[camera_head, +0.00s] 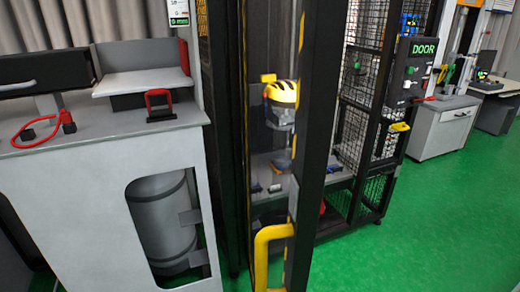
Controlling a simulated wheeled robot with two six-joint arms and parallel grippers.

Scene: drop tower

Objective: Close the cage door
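The cage door (318,110) is a tall dark framed panel in the middle of the view. It appears to stand open, swung out toward me, though its hinge line is hard to make out. A thick yellow handle (262,255) is on its lower part, near the bottom of the picture. The black mesh cage (375,130) is behind the door and to its right. A control box marked DOOR (412,75) is on the cage's right post. Neither of my grippers is in view.
A yellow helmet (282,92) on a stand shows inside the cage. A grey cabinet (95,210) with a cylinder (163,220) in its opening stands close on the left. Red cables (45,130) lie on its top. Green floor (440,220) is clear on the right, with desks beyond.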

